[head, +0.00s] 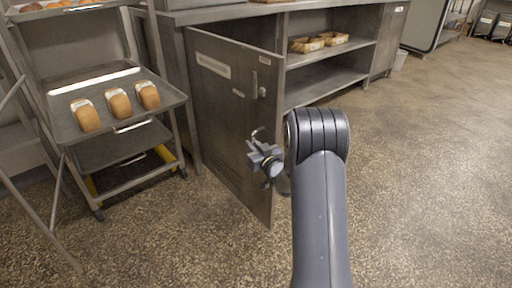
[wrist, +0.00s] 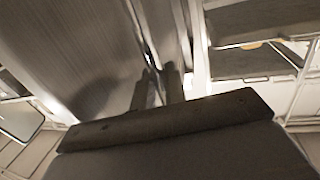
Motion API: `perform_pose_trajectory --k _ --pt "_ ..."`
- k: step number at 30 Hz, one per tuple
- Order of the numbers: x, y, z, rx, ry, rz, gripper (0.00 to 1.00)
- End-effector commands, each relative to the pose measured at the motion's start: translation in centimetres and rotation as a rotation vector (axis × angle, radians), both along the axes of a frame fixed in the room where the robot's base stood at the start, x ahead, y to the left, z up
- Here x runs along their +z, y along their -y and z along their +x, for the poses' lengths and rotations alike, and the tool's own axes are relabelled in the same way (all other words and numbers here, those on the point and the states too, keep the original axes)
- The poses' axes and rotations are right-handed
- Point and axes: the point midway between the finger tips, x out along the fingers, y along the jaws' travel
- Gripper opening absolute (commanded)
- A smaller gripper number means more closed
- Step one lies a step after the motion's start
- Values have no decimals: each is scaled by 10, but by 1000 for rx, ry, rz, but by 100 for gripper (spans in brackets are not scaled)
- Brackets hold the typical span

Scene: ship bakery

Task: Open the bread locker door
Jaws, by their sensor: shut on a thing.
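The bread locker door (head: 225,110) is a grey metal panel with a label near its top left. It stands swung outward from the steel counter, and the shelves behind it show. A latch plate and a small round knob sit near its free edge. My gripper (head: 260,152) is at the door's front face, low near the free edge. It is shut on the door handle, a thin metal bar of which a curved end (head: 257,131) shows above the jaws. In the wrist view the two dark fingers (wrist: 158,82) meet a thin bright bar; their exact contact is blurred.
Inside the locker, bread baskets (head: 318,43) stand on the upper shelf. A rack on the left holds a tray (head: 96,118) with several loaves, close to the door's hinge side. Speckled floor (head: 420,170) is clear on the right.

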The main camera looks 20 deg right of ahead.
Motion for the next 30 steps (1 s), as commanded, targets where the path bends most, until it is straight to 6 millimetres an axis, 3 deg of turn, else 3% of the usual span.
perform_pose_trajectory --k 7,8,14,23,30 --pt "1 0 0 1 1 -1 0" --pt "1 0 0 1 1 -1 13" --pt "0 0 0 0 1 0 30" --pt "0 1 -3 -1 -1 0 30" --pt "3 8 -36 -3 -2 2 30"
